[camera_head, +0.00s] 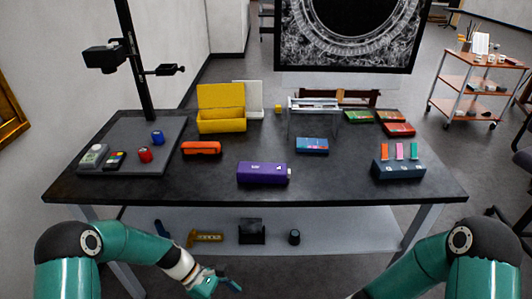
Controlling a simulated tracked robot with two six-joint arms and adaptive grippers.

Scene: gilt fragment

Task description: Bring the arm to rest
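My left arm (120,240) comes in from the lower left. Its gripper (228,287) hangs low in front of the table's near edge, apart from everything on the table; its fingers are too small to tell whether they are open or shut. My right arm (470,245) comes in from the lower right and bends down out of the frame, so its gripper is not in view. The dark table (225,180) stands ahead of both arms.
On the table are a purple box (263,173), an open yellow case (221,108), an orange case (201,148), a blue box (312,145) and a dark holder (398,170). A camera stand (136,60) rises at the left. A lower shelf (340,237) holds small items.

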